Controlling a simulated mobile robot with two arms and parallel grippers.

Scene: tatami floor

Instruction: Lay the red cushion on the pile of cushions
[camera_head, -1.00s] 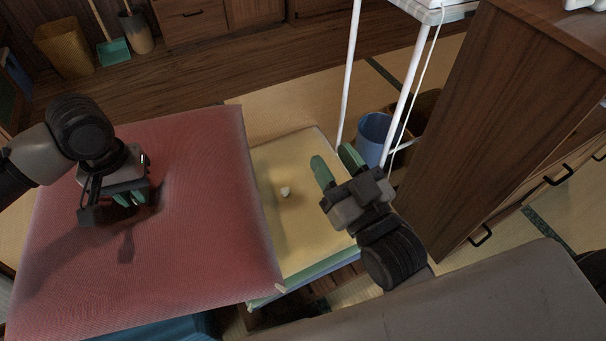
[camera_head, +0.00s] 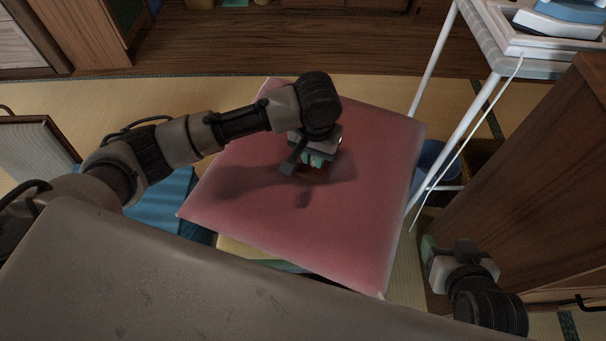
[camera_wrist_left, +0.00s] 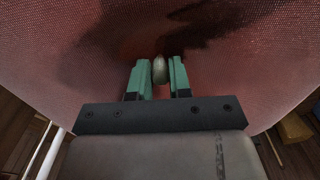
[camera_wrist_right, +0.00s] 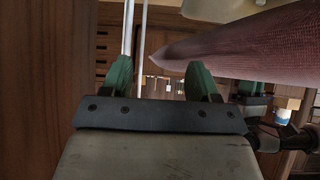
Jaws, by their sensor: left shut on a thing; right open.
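The red cushion (camera_head: 345,220) hangs from my left gripper (camera_head: 318,160), which is shut on the button at the cushion's middle. The button (camera_wrist_left: 160,70) shows between the green fingertips in the left wrist view. In the head view the red cushion lies over the pile of cushions and hides most of it. A yellow cushion (camera_head: 250,250) of the pile shows below its near edge. I cannot tell whether the red cushion touches the pile. My right gripper (camera_head: 440,248) is open and empty, right of the red cushion. A corner of the red cushion (camera_wrist_right: 180,52) shows beyond its fingers.
A blue cushion (camera_head: 158,205) lies to the left of the pile. A white-legged stand (camera_head: 462,115) and a blue bin (camera_head: 437,158) are close on the right. A wooden cabinet (camera_head: 540,190) stands beside my right gripper.

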